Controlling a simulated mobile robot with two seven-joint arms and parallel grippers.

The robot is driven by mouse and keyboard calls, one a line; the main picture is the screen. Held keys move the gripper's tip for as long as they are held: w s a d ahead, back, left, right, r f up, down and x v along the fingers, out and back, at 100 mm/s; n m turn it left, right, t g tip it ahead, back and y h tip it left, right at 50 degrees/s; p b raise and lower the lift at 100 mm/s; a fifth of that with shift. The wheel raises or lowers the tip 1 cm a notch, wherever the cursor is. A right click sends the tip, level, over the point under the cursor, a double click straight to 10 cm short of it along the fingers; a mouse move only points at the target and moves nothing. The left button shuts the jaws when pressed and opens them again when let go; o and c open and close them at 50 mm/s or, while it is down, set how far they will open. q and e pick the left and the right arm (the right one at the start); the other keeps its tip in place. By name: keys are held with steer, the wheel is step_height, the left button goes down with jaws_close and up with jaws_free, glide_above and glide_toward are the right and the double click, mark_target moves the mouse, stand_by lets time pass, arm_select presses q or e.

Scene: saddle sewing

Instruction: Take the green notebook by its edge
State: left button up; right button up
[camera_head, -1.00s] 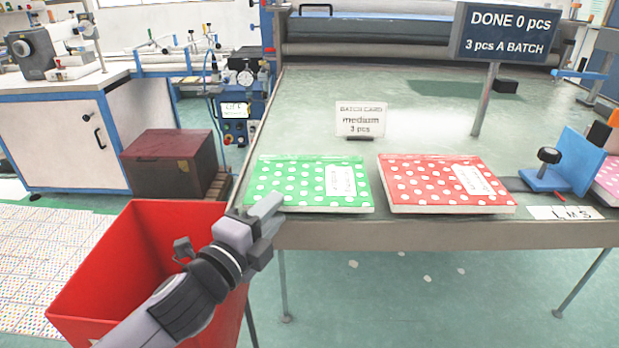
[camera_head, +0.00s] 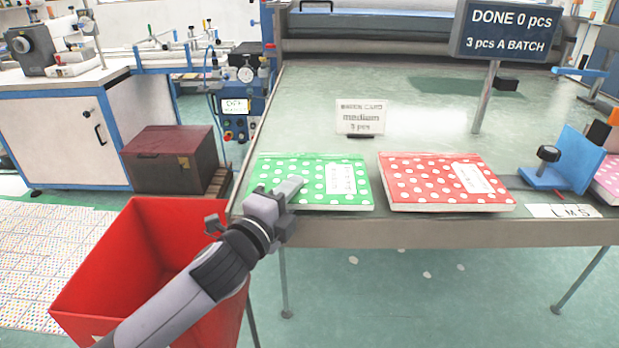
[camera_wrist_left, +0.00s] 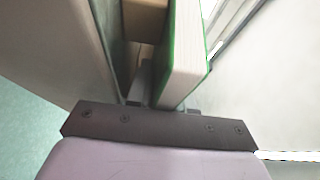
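The green notebook with white dots and a white label (camera_head: 325,170) lies flat at the table's front left edge. My left gripper (camera_head: 292,203) is at its front edge, left of the label. One finger reaches over the top cover; the other is lower, in front of the table edge, with its tip hidden. The fingers look apart, as open. In the left wrist view the notebook's white page edge (camera_wrist_left: 187,60) stands close in front of the gripper, with a finger beside it; firm contact cannot be told. My right gripper is not in view.
A red dotted notebook (camera_head: 440,183) lies to the right on the table (camera_head: 430,120). A batch card (camera_head: 360,117) stands behind, reading medium, 3 pcs. A blue stop block (camera_head: 565,165) is at right. A red bin (camera_head: 130,250) stands below left.

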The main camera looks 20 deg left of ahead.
arm_select(q)
jaws_close()
steer(key=shift+r, duration=0.1)
steer(key=shift+r, duration=0.1)
